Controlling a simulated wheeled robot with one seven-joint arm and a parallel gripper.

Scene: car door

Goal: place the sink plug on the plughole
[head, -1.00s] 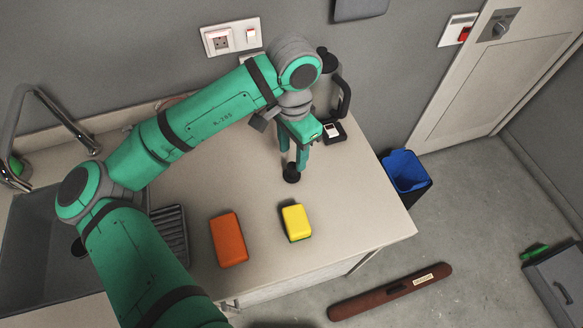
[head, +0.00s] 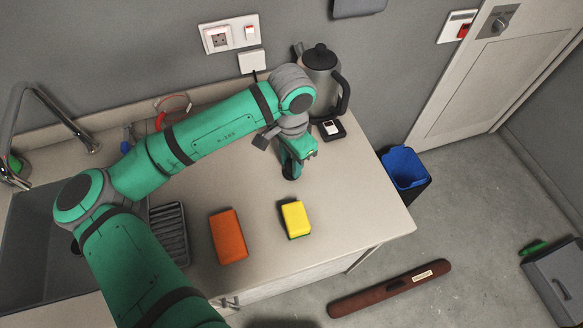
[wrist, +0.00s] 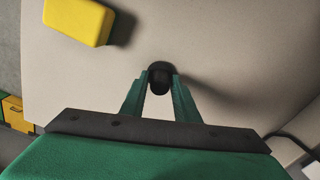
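In the head view my gripper hides most of the plug. My gripper (head: 291,172) is down at the plug, and its fingers (wrist: 161,82) stand on either side of the knob. A narrow gap seems to show beside the knob, so the fingers look open around it. The grey sink (head: 38,262) is at the left. A dark round spot, perhaps the plughole (head: 75,246), shows in it, partly hidden by my arm.
A yellow sponge (head: 296,219) and an orange block (head: 228,237) lie in front of my gripper. A kettle (head: 320,75) stands behind it. A dark ribbed rack (head: 170,232) sits beside the sink; a tap (head: 50,110) stands behind it. The counter's right part is clear.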

